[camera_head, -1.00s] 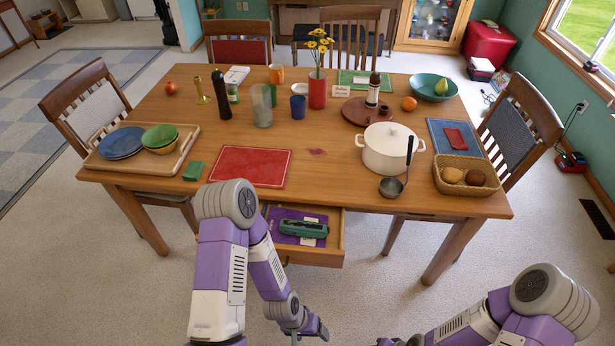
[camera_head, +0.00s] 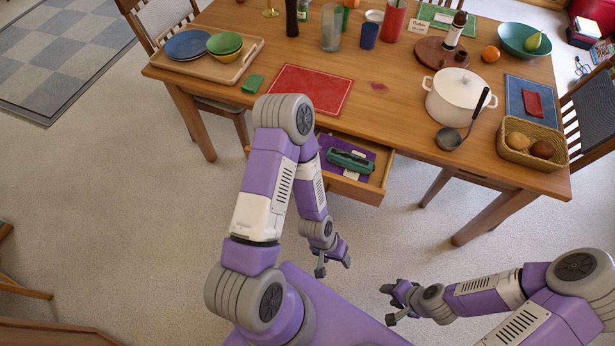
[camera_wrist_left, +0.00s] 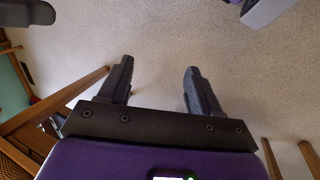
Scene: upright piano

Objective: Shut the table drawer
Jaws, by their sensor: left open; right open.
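The table drawer (camera_head: 375,186) is pulled out from the front of the wooden table (camera_head: 410,100). Inside it lie a purple cloth and a dark green object (camera_head: 350,161). My left arm hides the drawer's left part. My left gripper (camera_head: 334,266) is below and in front of the drawer, apart from it. In the left wrist view its two fingers (camera_wrist_left: 158,92) are spread with nothing between them, over the carpet. My right gripper (camera_head: 389,304) is open and empty, further right and lower, away from the drawer.
On the table, a ladle (camera_head: 449,138), a white pot (camera_head: 458,95) and a basket (camera_head: 528,140) stand near the front edge to the right. A red mat (camera_head: 312,90) lies above the drawer. Table legs (camera_head: 490,218) flank open carpet.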

